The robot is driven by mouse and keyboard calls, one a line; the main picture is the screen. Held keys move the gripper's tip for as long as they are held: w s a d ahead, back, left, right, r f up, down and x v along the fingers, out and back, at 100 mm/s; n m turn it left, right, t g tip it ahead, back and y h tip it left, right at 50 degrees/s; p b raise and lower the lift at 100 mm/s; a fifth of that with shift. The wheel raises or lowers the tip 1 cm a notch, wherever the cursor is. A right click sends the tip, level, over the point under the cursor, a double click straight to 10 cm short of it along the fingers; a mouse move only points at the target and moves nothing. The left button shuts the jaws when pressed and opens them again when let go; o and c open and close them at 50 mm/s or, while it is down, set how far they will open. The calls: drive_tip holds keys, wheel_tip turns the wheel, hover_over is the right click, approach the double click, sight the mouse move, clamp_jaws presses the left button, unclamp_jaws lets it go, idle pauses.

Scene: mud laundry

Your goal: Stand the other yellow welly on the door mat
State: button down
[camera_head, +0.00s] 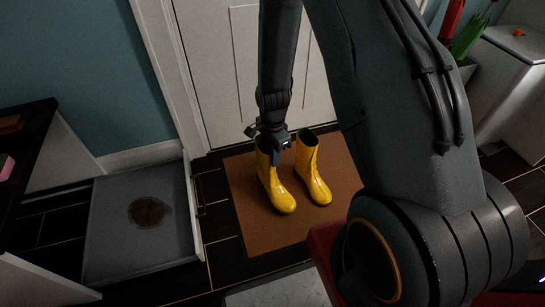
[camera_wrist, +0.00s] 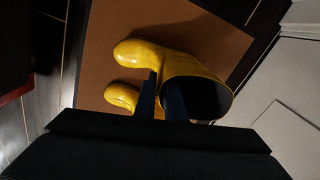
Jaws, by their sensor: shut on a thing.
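Two yellow wellies stand upright side by side on the brown door mat (camera_head: 256,236) in front of the white door. My gripper (camera_head: 270,140) is at the top of the left welly (camera_head: 271,185), shut on its shaft rim. The right welly (camera_head: 314,178) stands just beside it, a small gap apart. In the wrist view my gripper's fingers (camera_wrist: 160,100) pinch the rim of the held welly (camera_wrist: 180,72), whose dark opening shows. The other welly (camera_wrist: 121,96) is partly hidden behind the fingers. The mat (camera_wrist: 95,50) also shows there beneath both.
The white door (camera_head: 225,60) rises behind the mat. A white bin-like cabinet (camera_head: 505,85) and a stand with red and green items are at the right. The mat's front part is bare.

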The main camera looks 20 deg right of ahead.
drive_tip(key=shift+f, duration=0.15)
drive_tip(key=shift+f, duration=0.6)
idle(0.4)
drive_tip(key=shift+f, duration=0.2)
drive_tip(key=c, duration=1.3)
unclamp_jaws()
drive_tip(key=shift+r, duration=0.1)
